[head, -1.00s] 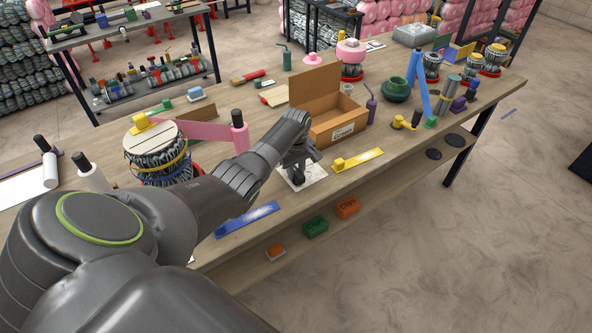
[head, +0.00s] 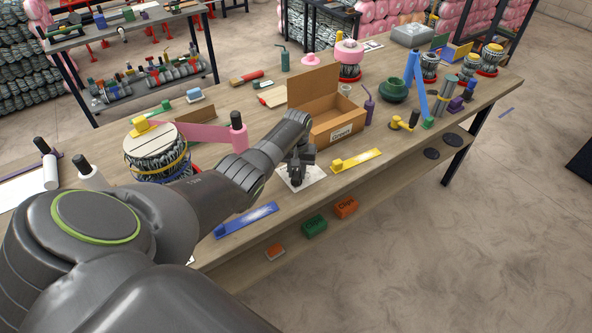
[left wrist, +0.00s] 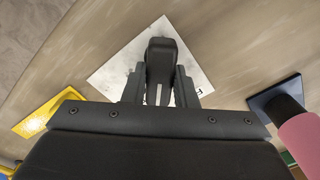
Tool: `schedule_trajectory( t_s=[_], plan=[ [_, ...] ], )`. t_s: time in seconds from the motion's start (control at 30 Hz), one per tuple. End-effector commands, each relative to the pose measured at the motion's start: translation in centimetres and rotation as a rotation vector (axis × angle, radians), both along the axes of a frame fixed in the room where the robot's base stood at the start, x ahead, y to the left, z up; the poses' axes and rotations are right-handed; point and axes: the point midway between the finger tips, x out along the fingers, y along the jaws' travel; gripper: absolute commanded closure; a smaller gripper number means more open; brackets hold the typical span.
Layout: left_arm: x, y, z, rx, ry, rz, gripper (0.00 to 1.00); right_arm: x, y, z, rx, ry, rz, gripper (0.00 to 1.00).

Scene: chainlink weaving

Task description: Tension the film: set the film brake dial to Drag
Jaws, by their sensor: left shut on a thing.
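The film brake dial shows in the left wrist view as a black elongated knob (left wrist: 162,58) over a white square plate (left wrist: 118,62). The plate (head: 316,175) also lies on the bench in the head view, in front of the cardboard box. My left gripper (left wrist: 160,92) points down over the plate and is shut on the knob, with one dark finger on each side. In the head view the left gripper (head: 297,179) hides most of the dial. A few dark letters show at the plate's right edge, but the dial's setting cannot be read. My right gripper is out of view.
An open cardboard box (head: 335,131) stands just behind the plate. A yellow strip with a knob (head: 358,161) lies to its right, and a blue strip (head: 247,219) to its left. A pink arm with a black handle (head: 238,138) stands behind my forearm.

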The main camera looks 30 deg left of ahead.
Motion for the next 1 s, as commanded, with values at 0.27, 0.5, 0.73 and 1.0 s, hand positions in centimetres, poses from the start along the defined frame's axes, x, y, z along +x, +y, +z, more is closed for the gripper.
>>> schedule_trajectory(
  t_s=[0.27,0.5,0.73,1.0],
  plan=[
    [0.08,-0.23,0.05,-0.001,0.0,-0.195,0.97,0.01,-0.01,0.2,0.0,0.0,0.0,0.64],
    [0.1,-0.3,0.03,0.0,0.0,-0.29,0.97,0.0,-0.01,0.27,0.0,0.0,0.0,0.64],
    [0.12,-0.32,0.02,0.0,0.0,-0.324,0.97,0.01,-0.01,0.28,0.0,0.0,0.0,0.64],
    [0.12,-0.33,0.03,0.0,-0.001,-0.328,0.97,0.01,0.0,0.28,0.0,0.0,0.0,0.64]
  ],
)
